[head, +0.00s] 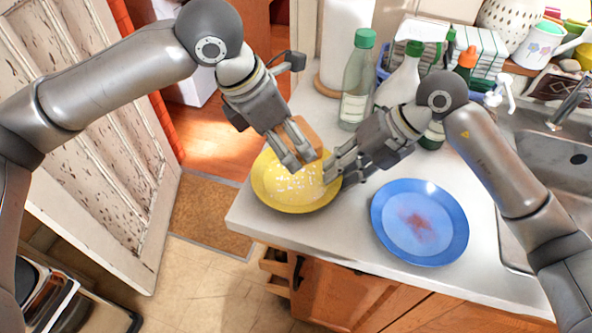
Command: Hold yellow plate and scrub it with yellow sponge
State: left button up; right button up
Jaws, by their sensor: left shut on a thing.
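The yellow plate (272,191) lies at the counter's left end, with white foam-like specks across its middle. The sponge (309,133), an orange-tan block, is at my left gripper (298,160), which is shut on it above the plate; the fingers hide part of it. My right gripper (337,172) is at the plate's right rim, with fingers over and beside the edge. Whether it clamps the rim is unclear.
A blue plate (386,226) with a reddish-brown stain lies to the right on the white counter (333,248). A green-capped bottle (356,85) and other bottles stand behind my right gripper. A sink (548,150) is at the right. The counter's front edge is close to both plates.

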jog(key=shift+d+f, duration=0.1)
jog(key=shift+d, duration=0.05)
jog(key=shift+d+r, duration=0.2)
jog(key=v, duration=1.1)
jog(key=shift+r, duration=0.2)
